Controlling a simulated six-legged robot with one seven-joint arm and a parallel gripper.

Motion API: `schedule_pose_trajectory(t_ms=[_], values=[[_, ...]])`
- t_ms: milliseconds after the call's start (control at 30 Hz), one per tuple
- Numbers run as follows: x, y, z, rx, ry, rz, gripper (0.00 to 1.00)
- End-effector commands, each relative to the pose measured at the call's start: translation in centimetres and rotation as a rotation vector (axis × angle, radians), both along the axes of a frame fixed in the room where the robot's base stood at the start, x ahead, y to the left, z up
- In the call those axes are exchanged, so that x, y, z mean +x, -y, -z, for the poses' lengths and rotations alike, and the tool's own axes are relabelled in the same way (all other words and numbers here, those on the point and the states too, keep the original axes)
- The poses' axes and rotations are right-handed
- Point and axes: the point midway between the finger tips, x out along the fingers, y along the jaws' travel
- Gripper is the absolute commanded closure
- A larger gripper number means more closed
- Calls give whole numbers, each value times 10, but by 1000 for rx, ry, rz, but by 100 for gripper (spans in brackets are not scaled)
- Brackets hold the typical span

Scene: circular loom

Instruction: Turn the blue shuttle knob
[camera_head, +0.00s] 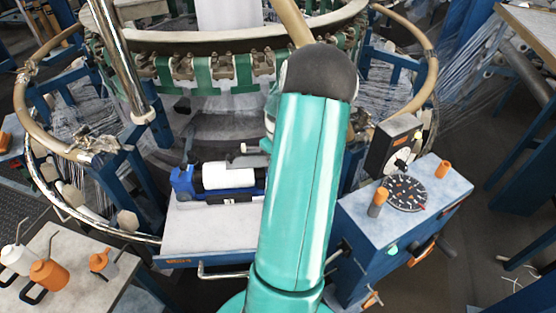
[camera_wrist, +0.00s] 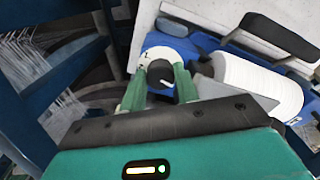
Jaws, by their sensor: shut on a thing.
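The blue shuttle (camera_head: 184,181) lies on a pale tray in the head view, with a white spool along its length. The fingertips partly cover the knob, so the exact contact is hidden. The white spool (camera_wrist: 258,85) lies just right of the fingers. In the head view my teal arm hides most of the gripper.
The circular loom ring (camera_head: 200,40) stands behind the tray (camera_head: 215,225). A blue control box (camera_head: 345,215) with a dial and orange knobs is on the right. A table with orange and white cans (camera_head: 48,272) is at the lower left. A blue frame (camera_wrist: 70,70) borders the wrist view's left.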

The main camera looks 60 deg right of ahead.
Motion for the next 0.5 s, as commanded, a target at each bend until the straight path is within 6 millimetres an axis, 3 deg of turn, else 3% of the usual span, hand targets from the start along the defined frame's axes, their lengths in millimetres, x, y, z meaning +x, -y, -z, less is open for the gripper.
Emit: schedule_pose_trajectory(t_ms=[500], values=[[-1, 1, -1, -2, -1, -216, 92]])
